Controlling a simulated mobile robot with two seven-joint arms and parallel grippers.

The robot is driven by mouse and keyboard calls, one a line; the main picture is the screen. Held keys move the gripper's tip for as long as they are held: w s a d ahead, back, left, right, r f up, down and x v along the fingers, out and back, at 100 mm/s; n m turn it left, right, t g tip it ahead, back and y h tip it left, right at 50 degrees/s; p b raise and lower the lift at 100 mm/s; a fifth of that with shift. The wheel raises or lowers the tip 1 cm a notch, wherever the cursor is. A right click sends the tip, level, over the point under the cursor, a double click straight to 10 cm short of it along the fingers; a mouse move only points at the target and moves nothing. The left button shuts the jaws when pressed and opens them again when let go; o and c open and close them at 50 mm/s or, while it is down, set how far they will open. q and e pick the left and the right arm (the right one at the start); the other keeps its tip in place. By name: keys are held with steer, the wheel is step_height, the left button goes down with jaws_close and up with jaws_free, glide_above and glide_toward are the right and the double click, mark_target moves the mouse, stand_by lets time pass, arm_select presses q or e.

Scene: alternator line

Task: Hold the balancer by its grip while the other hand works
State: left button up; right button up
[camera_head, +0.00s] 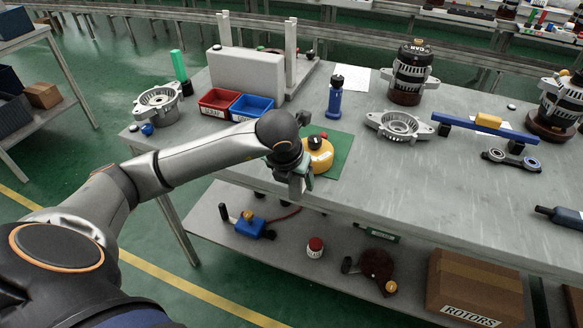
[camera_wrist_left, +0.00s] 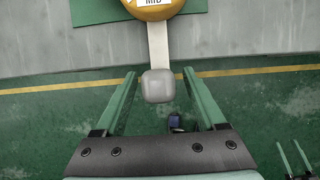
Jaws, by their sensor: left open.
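The balancer (camera_head: 320,157) is a round yellow body with a dark knob on top, sitting on a green mat (camera_head: 342,152) at the table's front edge. In the left wrist view the balancer (camera_wrist_left: 154,10) shows part of a label reading "MID". A pale bar runs from it to a rounded grey grip (camera_wrist_left: 158,86) that sticks out past the table edge. My left gripper (camera_head: 297,178) is open in front of the balancer. In the left wrist view its two green fingers stand on either side of the grip, with visible gaps.
Red (camera_head: 219,101) and blue (camera_head: 250,107) bins stand at the left back. A blue cylinder (camera_head: 335,97) stands behind the mat. A silver housing (camera_head: 399,125) and a blue bar (camera_head: 484,127) lie to the right. The lower shelf holds a ROTORS box (camera_head: 472,285).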

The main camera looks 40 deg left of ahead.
arm_select(q)
steer(key=shift+x, duration=1.4)
jaws_close()
stand_by(0.4)
jaws_free()
stand_by(0.5)
